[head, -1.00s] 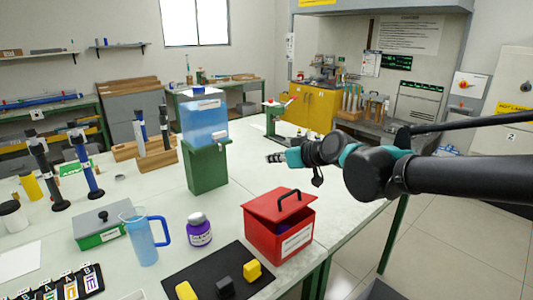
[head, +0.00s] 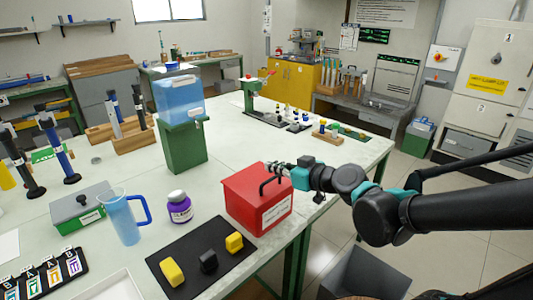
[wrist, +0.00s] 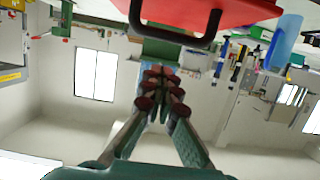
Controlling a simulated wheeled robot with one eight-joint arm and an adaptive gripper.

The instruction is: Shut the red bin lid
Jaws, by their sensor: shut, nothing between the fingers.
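The red bin (head: 262,214) stands at the near right edge of the table, with a white label on its front. Its red lid (head: 242,183) lies over the top, and I see no gap under it in the head view. A black handle (head: 268,187) arches up from the lid. My gripper (head: 275,168) is at the far right side of the lid, behind the handle; whether it touches the lid I cannot tell. In the wrist view, my gripper (wrist: 160,85) is shut and empty, with the lid (wrist: 240,10) and handle (wrist: 178,38) along the top.
A black mat (head: 185,243) with yellow and dark blocks lies in front of the bin. A purple-labelled jar (head: 180,208) and a blue jug (head: 122,220) stand to its left. A green stand with a blue tank (head: 180,97) is behind. Bare table lies behind the bin.

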